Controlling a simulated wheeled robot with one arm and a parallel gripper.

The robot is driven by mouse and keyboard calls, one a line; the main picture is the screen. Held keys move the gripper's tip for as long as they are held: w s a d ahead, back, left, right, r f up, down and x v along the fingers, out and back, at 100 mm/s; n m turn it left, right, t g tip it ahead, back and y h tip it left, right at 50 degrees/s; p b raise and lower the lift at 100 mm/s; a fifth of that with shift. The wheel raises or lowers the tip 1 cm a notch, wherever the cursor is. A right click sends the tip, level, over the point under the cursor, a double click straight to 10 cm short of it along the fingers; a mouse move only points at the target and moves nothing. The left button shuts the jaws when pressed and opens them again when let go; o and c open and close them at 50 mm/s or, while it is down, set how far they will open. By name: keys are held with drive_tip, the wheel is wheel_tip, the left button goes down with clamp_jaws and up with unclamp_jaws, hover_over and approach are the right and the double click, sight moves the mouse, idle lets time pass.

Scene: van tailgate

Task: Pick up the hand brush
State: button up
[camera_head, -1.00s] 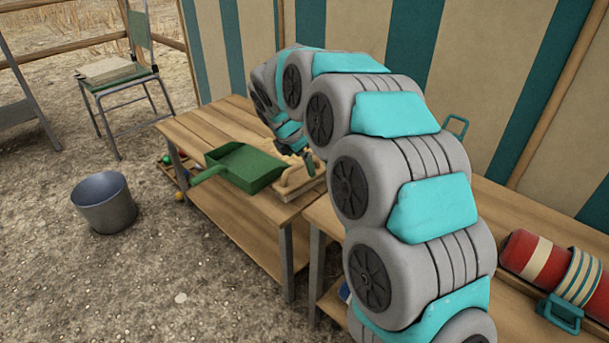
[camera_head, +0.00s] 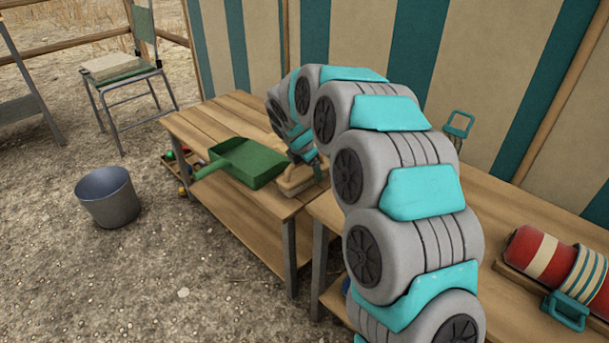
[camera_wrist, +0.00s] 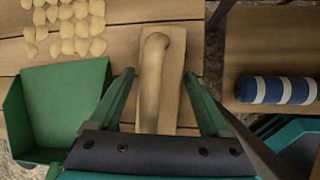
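A pale wooden piece with a flat oblong base and a raised, rounded handle (camera_wrist: 153,75) lies on the wooden table. It is the likely hand brush, though no bristles show. In the head view it (camera_head: 296,186) is partly hidden by my arm, right of the green dustpan (camera_head: 247,163). The dustpan also shows in the wrist view (camera_wrist: 60,100), left of my gripper. My gripper (camera_wrist: 161,75) is open, its two fingers on either side of the wooden piece, with a visible gap to the handle. The fingertips' height above the table cannot be told.
Several tan pieces (camera_wrist: 66,25) lie beyond the dustpan. Right of a gap, a blue-and-white striped roll (camera_wrist: 277,90) lies on another wooden surface. A red striped roll (camera_head: 545,258) lies on the near table. A bucket (camera_head: 107,197) and a chair (camera_head: 121,75) stand on the ground.

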drive_tip(key=c, duration=1)
drive_tip(key=shift+c, duration=0.2)
drive_tip(key=shift+r, duration=0.1)
wheel_tip(320, 180, up, 10)
drive_tip(key=shift+f+p, duration=0.1)
drive_tip(key=shift+p, duration=0.35)
